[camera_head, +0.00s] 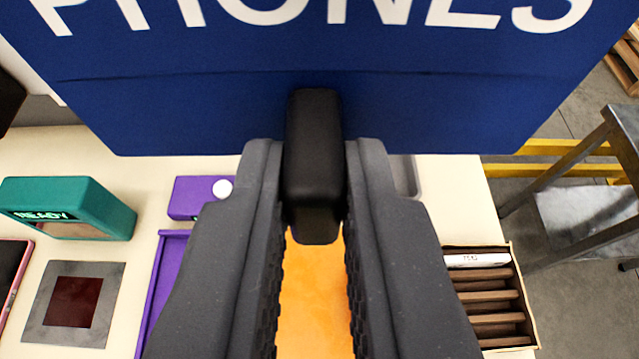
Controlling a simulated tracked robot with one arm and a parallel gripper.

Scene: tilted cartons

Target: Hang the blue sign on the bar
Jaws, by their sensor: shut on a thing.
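The blue sign (420,105) with white letters reading "PHONES" fills the top of the view. A black grip piece (315,150) joins its lower middle and points toward me. My gripper (314,180) is shut on this black piece, with one dark finger on each side. The sign is held up in front of the gripper, above the table. The top of the sign is cut off by the frame edge. The bar is not seen; the sign hides much of what lies beyond it.
The cream table (150,150) holds a teal box (100,205) with a "READY" display, a grey plate (45,300), purple pieces (185,195) and a box of brown slats (490,300). An orange surface (314,300) shows below the fingers. A metal stand (590,215) and yellow rails (560,170) are at right.

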